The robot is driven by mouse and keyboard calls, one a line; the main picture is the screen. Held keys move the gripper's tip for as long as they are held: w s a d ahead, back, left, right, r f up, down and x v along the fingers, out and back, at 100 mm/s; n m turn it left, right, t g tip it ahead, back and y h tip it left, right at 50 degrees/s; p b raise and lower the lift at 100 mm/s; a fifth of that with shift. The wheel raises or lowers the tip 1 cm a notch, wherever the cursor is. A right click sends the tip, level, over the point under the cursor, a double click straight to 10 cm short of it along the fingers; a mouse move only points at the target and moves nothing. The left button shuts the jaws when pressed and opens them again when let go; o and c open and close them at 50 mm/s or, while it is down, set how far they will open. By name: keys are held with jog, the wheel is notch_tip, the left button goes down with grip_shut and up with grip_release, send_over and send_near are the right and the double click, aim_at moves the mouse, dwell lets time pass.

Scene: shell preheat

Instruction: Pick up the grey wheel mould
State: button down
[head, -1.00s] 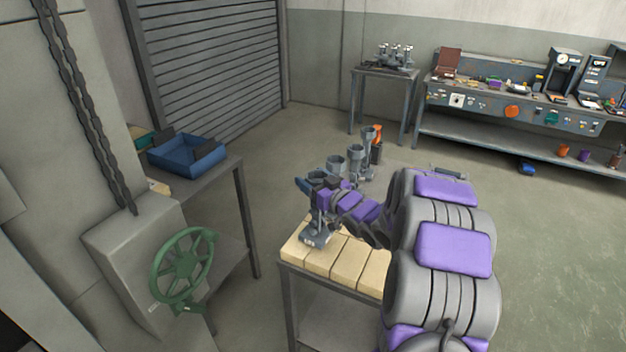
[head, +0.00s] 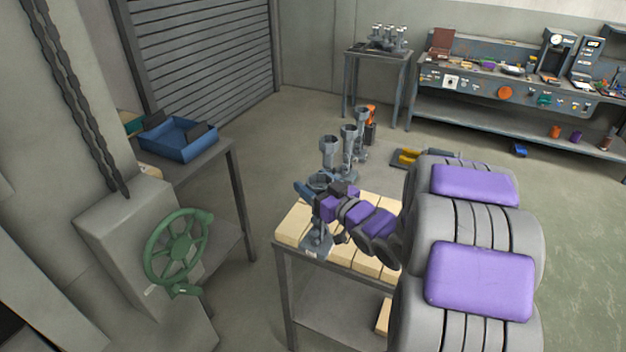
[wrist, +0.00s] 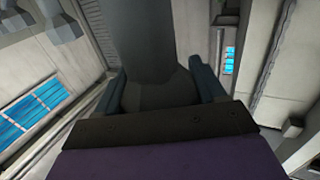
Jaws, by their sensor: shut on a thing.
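The grey wheel mould (head: 318,243), as I take it, is a tall grey piece with a flared foot, a thin stem and a cup-like top. It stands upright at the left end of a table topped with pale bricks (head: 340,254). My gripper (head: 312,194) is shut on its upper part, below the cup rim. In the wrist view the mould's dark grey body (wrist: 155,55) fills the space between the two blue-grey fingers (wrist: 158,88). I cannot tell whether its foot is touching the bricks or slightly above them.
Several similar grey cupped pieces (head: 328,152) stand close behind the held one. A blue tray (head: 178,140) sits on a side table at left, near a green handwheel (head: 178,248). A workbench (head: 480,90) lines the back right. Open floor (head: 590,200) lies at right.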

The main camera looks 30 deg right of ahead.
jog(key=shift+s+f+b, duration=0.1)
jog(key=shift+s+b, duration=0.05)
jog(key=shift+b, duration=0.9)
jog(key=shift+s+b, duration=0.3)
jog(key=shift+b, duration=0.65)
jog(key=s+b, duration=0.1)
jog(key=b, duration=0.2)
jog(key=shift+a, duration=0.3)
jog(key=shift+b, duration=0.3)
